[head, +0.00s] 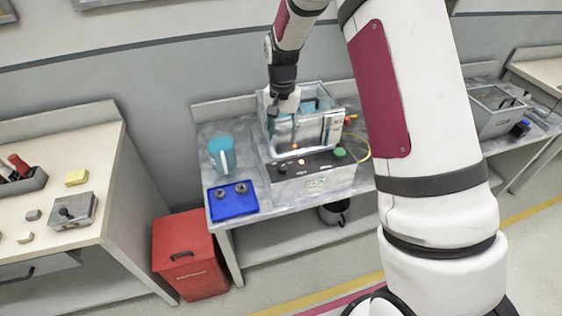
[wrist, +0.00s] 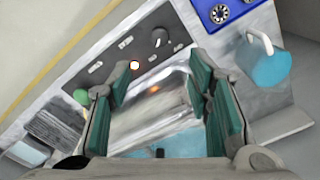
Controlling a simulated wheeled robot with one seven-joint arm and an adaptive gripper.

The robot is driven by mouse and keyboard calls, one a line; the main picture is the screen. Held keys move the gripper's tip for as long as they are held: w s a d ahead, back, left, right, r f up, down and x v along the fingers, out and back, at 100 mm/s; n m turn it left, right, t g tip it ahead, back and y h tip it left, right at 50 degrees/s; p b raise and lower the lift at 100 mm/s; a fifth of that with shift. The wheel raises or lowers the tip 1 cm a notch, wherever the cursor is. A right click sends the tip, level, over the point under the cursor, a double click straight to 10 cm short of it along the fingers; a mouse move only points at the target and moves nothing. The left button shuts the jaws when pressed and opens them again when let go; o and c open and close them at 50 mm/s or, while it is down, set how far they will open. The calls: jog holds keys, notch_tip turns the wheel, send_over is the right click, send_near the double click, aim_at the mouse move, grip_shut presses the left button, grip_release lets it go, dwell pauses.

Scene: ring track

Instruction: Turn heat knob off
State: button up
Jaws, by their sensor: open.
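The heat knob, a small dark knob (wrist: 160,38), sits on the dark front panel of a box-like bath in the wrist view. It also shows on the panel's left part in the head view (head: 281,168). A lit white-orange lamp (wrist: 134,65) is beside it, and a green button (wrist: 81,96) is at the panel's other end. My gripper (wrist: 160,75) is open, with teal-padded fingers spread wide and nothing between them. It hangs over the bath behind the panel in the head view (head: 298,135), apart from the knob. The knob's exact setting is too small to read.
A blue tray (head: 233,212) with two small round parts and a light-blue mug (head: 222,153) stand left of the bath. A red bin (head: 190,262) is on the floor. The bath's clear walls (head: 311,92) rise close to my gripper. A yellow hose (head: 364,146) curves at its right.

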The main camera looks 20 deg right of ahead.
aim_at(282, 166)
notch_tip(282, 166, down, 13)
jog(key=shift+f+p, duration=0.15)
jog(key=shift+p, duration=0.9)
grip_shut()
